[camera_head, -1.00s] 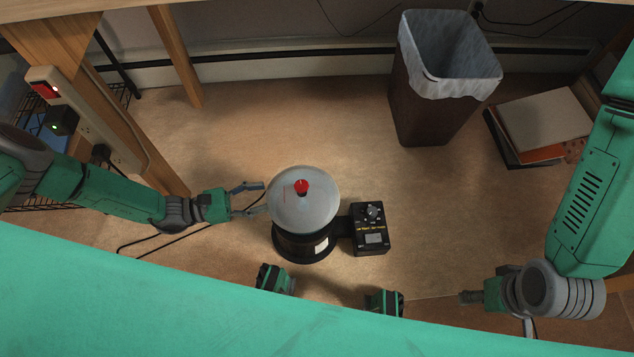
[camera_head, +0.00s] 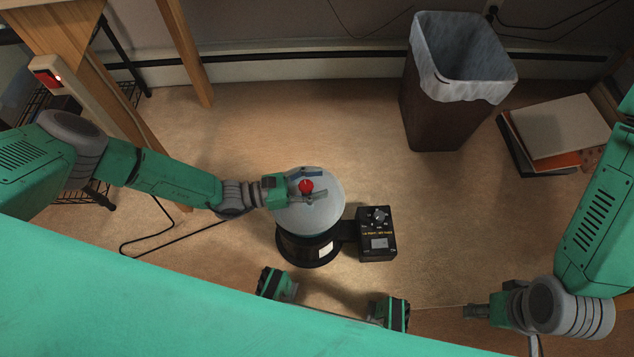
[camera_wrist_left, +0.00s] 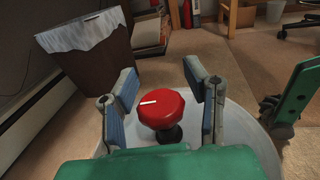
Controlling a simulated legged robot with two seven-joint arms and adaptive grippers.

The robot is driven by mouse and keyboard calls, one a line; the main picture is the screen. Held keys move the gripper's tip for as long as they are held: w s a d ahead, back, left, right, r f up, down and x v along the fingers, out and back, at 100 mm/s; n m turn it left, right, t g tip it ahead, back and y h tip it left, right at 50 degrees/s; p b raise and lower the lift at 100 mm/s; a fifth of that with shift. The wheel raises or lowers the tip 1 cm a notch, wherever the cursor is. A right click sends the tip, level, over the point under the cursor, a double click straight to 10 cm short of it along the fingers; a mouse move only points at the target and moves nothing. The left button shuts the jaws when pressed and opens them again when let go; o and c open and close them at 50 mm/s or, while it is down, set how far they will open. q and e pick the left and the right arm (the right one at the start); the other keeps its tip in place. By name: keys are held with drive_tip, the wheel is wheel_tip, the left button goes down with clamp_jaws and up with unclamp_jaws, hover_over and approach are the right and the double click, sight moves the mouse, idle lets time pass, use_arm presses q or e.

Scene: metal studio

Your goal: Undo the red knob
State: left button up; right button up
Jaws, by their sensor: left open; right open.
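The red knob (camera_head: 306,186) stands on top of a round machine with a pale disc (camera_head: 322,212) and a dark base. My left gripper (camera_head: 308,184) is open, with its fingers on either side of the knob. In the left wrist view the red knob (camera_wrist_left: 161,108) has a white mark and sits on a dark stem between the open left fingers (camera_wrist_left: 168,92); gaps show between the knob and the fingers. My right gripper (camera_head: 472,312) is at the lower right, well away from the machine; its fingers are hard to make out.
A black control box (camera_head: 377,240) with a dial is joined to the machine's right side. A lined trash bin (camera_head: 432,110) and a stack of books (camera_head: 560,130) stand behind. A black cable (camera_head: 150,245) lies on the floor at left. Floor between machine and bin is clear.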

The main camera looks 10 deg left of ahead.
use_arm(q)
drive_tip(key=shift+a, duration=0.1)
clamp_jaws()
idle(0.3)
